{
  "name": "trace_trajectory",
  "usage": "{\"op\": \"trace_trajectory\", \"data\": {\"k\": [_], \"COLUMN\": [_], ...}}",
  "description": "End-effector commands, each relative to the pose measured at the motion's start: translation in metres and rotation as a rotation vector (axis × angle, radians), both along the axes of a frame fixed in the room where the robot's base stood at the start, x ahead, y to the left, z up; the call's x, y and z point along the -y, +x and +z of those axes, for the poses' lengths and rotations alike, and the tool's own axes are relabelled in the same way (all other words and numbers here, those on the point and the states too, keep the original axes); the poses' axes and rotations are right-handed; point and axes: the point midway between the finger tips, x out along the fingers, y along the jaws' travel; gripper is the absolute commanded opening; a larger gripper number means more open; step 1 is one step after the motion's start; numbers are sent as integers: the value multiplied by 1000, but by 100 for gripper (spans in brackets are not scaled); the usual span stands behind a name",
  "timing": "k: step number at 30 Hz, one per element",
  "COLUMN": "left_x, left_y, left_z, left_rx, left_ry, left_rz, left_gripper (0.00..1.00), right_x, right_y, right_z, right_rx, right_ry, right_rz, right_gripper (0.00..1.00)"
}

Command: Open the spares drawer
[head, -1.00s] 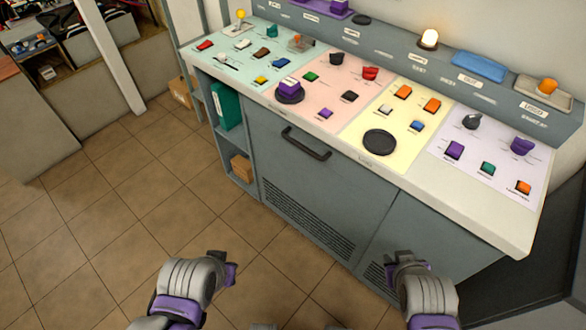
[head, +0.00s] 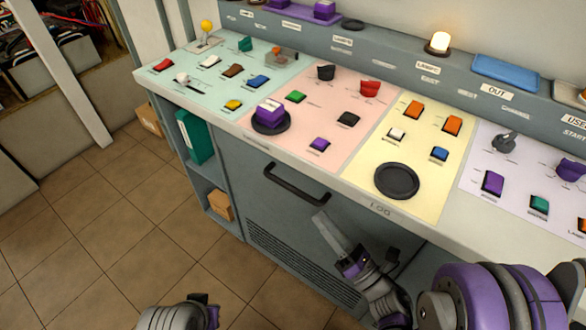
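The drawer front (head: 262,207) is a grey panel below the pink part of the console, and it looks closed. Its dark bar handle (head: 296,184) runs across near the top. My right gripper (head: 328,232) is in front of the panel, below and right of the handle, its pale fingers pointing up toward it. It appears apart from the handle and empty; the gap between its fingers cannot be made out. My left gripper (head: 211,313) is at the bottom edge, low over the floor, mostly cut off.
The console top carries coloured buttons, a round black pad (head: 397,181) and a purple block (head: 269,112) on another pad. Left of the drawer is an open shelf with a green binder (head: 196,137) and a cardboard box (head: 220,205). The tiled floor (head: 90,240) at left is clear.

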Motion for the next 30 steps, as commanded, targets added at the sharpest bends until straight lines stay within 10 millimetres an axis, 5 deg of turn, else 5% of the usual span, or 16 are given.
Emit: {"op": "trace_trajectory", "data": {"k": [5,21,30], "left_x": [0,0,0], "left_y": [-1,-2,-2], "left_z": [1,9,9], "left_rx": [0,2,2], "left_ry": [0,0,0], "left_rz": [0,0,0], "left_gripper": [0,0,0], "right_x": [-9,-65,-71], "right_y": [1,65,73], "right_z": [1,30,33], "right_rx": [29,26,25], "right_ry": [-23,-21,-21], "right_rz": [20,20,18], "right_gripper": [32,32,32]}}
